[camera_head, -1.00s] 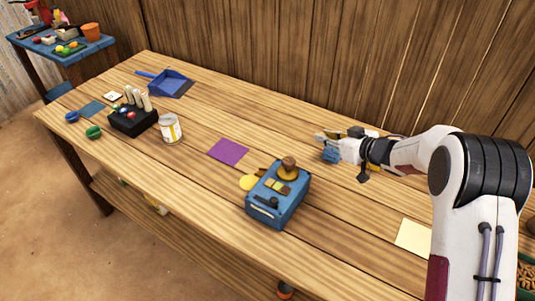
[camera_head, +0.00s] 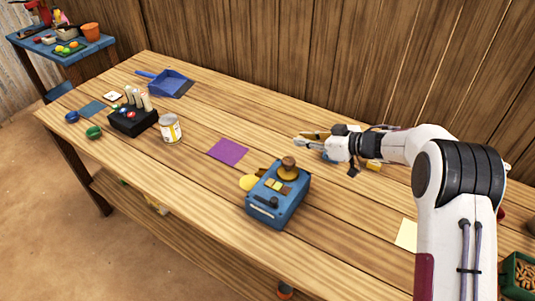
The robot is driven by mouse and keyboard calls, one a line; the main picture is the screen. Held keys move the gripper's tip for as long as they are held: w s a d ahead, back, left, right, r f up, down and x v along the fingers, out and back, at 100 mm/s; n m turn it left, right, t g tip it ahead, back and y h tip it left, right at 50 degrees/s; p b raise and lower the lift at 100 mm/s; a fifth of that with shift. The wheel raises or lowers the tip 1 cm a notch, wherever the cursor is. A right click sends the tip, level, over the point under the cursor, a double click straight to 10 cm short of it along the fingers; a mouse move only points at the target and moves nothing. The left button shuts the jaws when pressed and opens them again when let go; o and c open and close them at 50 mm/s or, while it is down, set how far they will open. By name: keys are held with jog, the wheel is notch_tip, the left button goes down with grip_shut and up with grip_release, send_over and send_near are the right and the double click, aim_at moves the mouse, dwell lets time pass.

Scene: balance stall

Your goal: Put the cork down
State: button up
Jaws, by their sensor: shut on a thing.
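My gripper (camera_head: 301,138) is above the back part of the table, right of the purple square and behind the blue balance. Its fingers point left and are shut on a small tan-brown thing, which seems to be the cork; it is too small and too covered by the fingers to make out well. The blue balance (camera_head: 277,205) stands on the table in front of my gripper. A round brown piece (camera_head: 288,162) sits on its brass-coloured pan (camera_head: 287,174). A purple square (camera_head: 228,151) lies flat and bare to the left.
A can (camera_head: 170,129), a black rack (camera_head: 132,120) and a blue dustpan (camera_head: 167,83) stand farther left. A yellow disc (camera_head: 249,183) lies beside the balance. A pale yellow square (camera_head: 406,235) lies at the right. A blue thing is partly hidden behind my gripper. Bare wood surrounds the purple square.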

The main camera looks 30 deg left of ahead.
jog(key=shift+f, duration=0.1)
send_over(302, 163)
jog(key=s+d, duration=0.1)
jog(key=s, duration=0.2)
jog(key=shift+w+f, duration=0.15)
jog(key=shift+f, duration=1.4)
jog(key=shift+w+f, duration=0.1)
jog(key=shift+f, duration=1.4)
jog(key=shift+f, duration=0.1)
jog(key=shift+f, duration=1.75)
jog(key=shift+f, duration=0.15)
jog(key=o, duration=0.7)
